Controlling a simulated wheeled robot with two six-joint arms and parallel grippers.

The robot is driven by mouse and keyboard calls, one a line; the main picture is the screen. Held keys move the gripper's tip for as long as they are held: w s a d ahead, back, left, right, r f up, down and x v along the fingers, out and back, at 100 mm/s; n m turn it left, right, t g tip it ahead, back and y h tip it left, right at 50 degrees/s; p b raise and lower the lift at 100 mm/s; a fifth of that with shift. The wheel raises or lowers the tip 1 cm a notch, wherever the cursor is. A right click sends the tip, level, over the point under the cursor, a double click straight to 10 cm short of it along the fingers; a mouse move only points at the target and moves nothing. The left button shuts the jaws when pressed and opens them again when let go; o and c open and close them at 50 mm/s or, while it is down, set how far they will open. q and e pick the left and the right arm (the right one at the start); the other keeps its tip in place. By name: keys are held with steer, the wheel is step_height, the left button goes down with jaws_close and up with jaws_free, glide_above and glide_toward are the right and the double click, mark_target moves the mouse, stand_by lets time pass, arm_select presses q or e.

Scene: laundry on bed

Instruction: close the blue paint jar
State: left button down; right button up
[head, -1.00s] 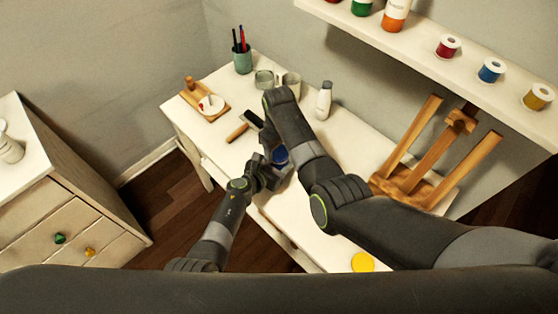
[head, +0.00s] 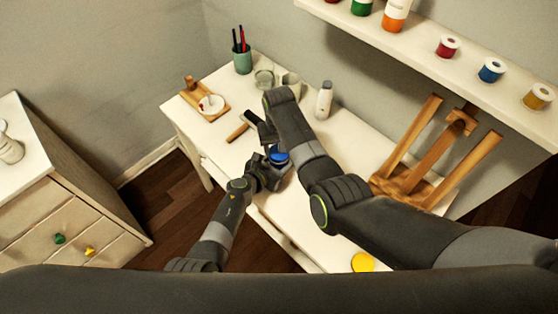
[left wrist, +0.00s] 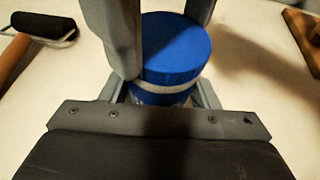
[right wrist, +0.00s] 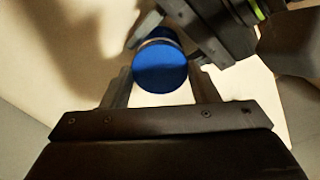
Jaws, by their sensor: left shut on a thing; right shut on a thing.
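The blue paint jar (left wrist: 160,98) stands upright in the left wrist view, with a pale band below its blue lid (left wrist: 176,45). My left gripper (head: 270,163) is shut around the jar's body at the desk's front side. My right gripper (right wrist: 160,78) is shut on the lid from above; its fingers flank the lid in the left wrist view. The lid (right wrist: 161,68) also fills the space between its fingers in the right wrist view. The lid sits in line over the jar; I cannot tell how tightly it is seated.
On the white desk (head: 222,96) are a brush roller (head: 240,128), a wooden board with a small bowl (head: 210,104), a pen cup (head: 242,62), a white bottle (head: 324,99) and a wooden easel (head: 430,165). A yellow disc (head: 362,262) lies near the front edge.

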steer(key=m, duration=0.4)
steer(key=shift+m, duration=0.4)
steer(key=m, duration=0.4)
steer(key=o, duration=1.2)
steer(key=shift+c, duration=0.2)
step_height(320, 180, up, 12)
arm_select(q)
steer(key=shift+c, duration=2.1)
jaws_free()
